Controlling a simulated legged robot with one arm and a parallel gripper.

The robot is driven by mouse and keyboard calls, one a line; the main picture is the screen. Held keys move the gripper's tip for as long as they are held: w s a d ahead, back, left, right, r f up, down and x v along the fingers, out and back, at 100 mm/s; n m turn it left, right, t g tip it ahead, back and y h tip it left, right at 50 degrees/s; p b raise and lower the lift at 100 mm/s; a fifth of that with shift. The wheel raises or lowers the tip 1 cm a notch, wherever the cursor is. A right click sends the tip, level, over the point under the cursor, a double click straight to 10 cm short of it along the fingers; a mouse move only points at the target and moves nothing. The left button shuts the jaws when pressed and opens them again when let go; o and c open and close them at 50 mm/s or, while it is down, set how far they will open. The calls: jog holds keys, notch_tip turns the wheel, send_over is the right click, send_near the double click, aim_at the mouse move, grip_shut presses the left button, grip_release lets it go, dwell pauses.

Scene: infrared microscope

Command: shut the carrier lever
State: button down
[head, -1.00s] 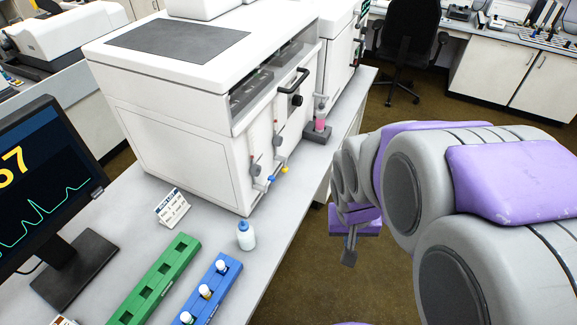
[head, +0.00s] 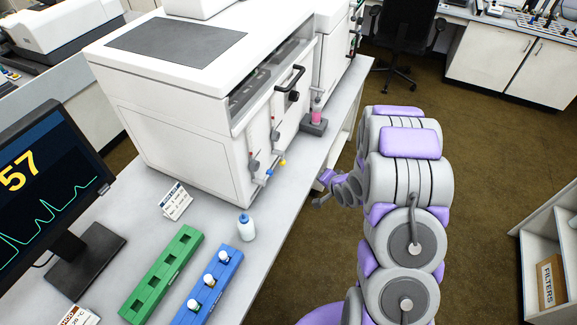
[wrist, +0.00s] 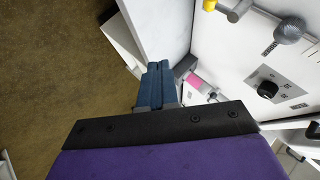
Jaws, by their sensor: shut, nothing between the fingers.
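The white instrument (head: 165,120) stands on the bench. Its front has a black bar handle (head: 290,78), a black knob (head: 293,96) and two slim upright fittings with grey knobs, one with a blue tip (head: 270,173) and one with a yellow tip (head: 282,162). I cannot tell for sure which part is the carrier lever. My gripper (head: 318,200) is shut and empty, off the bench's front edge and apart from the instrument. In the wrist view its blue-grey fingers (wrist: 157,84) are together; the black knob (wrist: 268,89), grey ball knob (wrist: 289,30) and yellow tip (wrist: 209,5) show to their right.
A pink item in a dark holder (head: 316,120) stands on the bench by the instrument. A small bottle (head: 246,229), green rack (head: 165,275), blue rack (head: 212,285), sign (head: 174,203) and monitor (head: 45,180) stand nearer. Open floor (head: 480,150) lies right.

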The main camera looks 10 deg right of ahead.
aim_at(284, 164)
jog(key=s+a+f+m+t+y+p, duration=0.1)
jog(key=a+f+m+t+y+p, duration=0.1)
jog(key=a+m+t, duration=0.3)
jog(key=shift+s+f+m+t+y+p, duration=0.35)
jog(key=shift+f+m+y, duration=0.35)
jog(key=shift+m+y, duration=0.3)
jog(key=shift+a, duration=0.15)
jog(key=b+x, duration=0.2)
jog(key=x, duration=1.2)
jog(key=shift+f, duration=0.1)
